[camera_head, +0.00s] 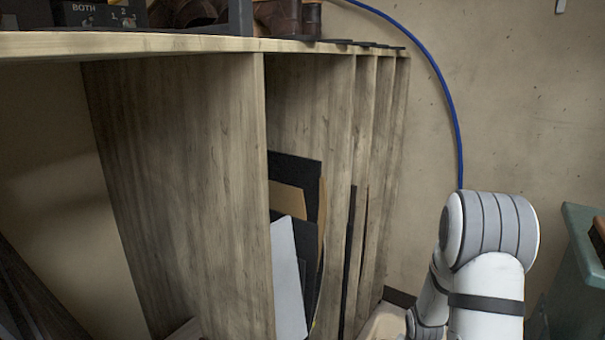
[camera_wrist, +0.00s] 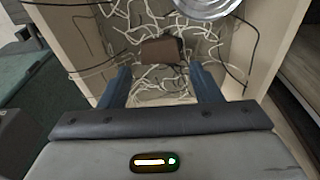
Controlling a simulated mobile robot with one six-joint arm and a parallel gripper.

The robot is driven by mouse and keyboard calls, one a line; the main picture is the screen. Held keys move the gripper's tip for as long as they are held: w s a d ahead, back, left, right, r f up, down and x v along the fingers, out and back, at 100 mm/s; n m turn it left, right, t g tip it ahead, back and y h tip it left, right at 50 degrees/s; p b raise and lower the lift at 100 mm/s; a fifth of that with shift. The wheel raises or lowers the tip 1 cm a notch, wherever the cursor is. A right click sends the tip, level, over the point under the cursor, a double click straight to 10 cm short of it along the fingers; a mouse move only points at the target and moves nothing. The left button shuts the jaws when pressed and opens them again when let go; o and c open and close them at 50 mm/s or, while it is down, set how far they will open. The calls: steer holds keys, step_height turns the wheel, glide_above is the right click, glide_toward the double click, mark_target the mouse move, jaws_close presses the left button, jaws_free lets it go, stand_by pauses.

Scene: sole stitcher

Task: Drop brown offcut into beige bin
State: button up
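The brown offcut (camera_wrist: 162,50) shows in the wrist view inside the beige bin (camera_wrist: 278,45), among tangled white strands. My gripper (camera_wrist: 160,70) is above the bin, its two blue-grey fingers apart with a gap on each side of the offcut. The offcut appears beyond the fingertips and not touched by them. Whether it rests fully on the strands is hard to tell. In the head view my gripper is out of sight; only my white arm shows at the lower right.
Thin black cords and a round metal object (camera_wrist: 205,6) also lie in or over the bin. A wooden rack (camera_head: 180,190) with upright sheets (camera_head: 290,275) stands left of my arm. A green cabinet (camera_head: 580,265) is at the right. A blue cable (camera_head: 445,90) runs along the wall.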

steer(key=o, duration=0.3)
step_height(320, 180, up, 8)
steer(key=s+p, duration=0.1)
steer(key=p, duration=0.2)
steer(key=shift+a, duration=0.3)
steer(key=shift+f, duration=0.15)
